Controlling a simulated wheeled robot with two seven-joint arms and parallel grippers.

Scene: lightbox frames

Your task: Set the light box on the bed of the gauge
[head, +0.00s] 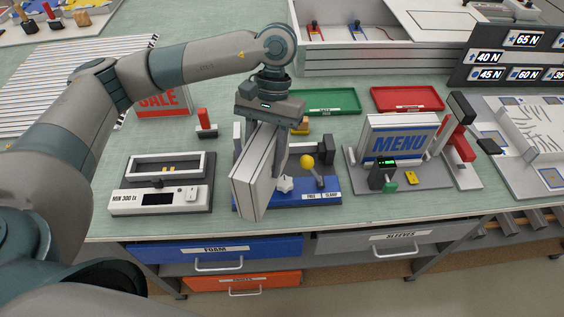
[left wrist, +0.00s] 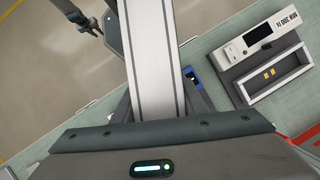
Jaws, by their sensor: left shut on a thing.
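My left gripper (head: 262,150) is shut on the light box (head: 252,178), a flat white box with grey edges. It holds the box upright and tilted, in front of a blue-based fixture. In the left wrist view the box (left wrist: 155,60) runs up between the fingers, edge towards the camera. The gauge (head: 155,200), marked MIN 300 lx, stands left of the box with a small display. Its bed (head: 140,172) is a white-rimmed dark recess with small yellow pads, and is empty. The gauge (left wrist: 258,50) also shows at the right of the left wrist view. My right gripper (left wrist: 85,15) shows small there, its opening unclear.
The blue fixture (head: 325,186) with a yellow-knobbed lever is partly hidden behind the box. A MENU sign (head: 400,140) stands in a grey fixture to the right. A red-handled stamp (head: 205,125) stands behind the gauge. Green (head: 330,102) and red trays (head: 407,98) lie behind.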

